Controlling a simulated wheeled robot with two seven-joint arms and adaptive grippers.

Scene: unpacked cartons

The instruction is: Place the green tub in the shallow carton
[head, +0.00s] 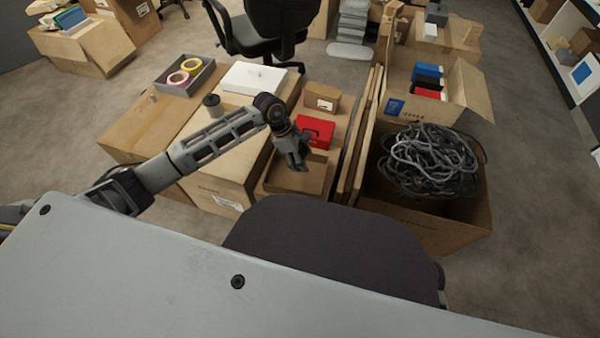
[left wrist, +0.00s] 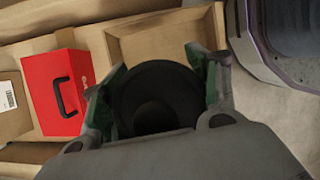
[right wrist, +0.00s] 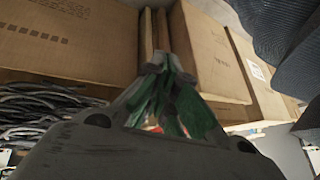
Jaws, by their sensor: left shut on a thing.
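My left gripper (head: 291,160) hangs over the shallow carton (head: 313,177), which is open at the top. In the left wrist view the gripper (left wrist: 160,95) is shut on a round, dark-topped thing (left wrist: 150,85), taken to be the green tub. Its sides are hidden, and the green at its edges looks like finger pads. The shallow carton (left wrist: 165,38) lies just beyond it there, and the part of its floor that shows is bare. My right gripper (right wrist: 168,70) shows only in its own wrist view, with its fingertips together and nothing seen between them.
A red box (head: 316,131) with a black handle lies right behind the shallow carton. A grey pot (head: 211,104) and a white box (head: 253,78) stand on cartons to the left. Upright cardboard panels and a carton of grey cables (head: 430,160) flank the right.

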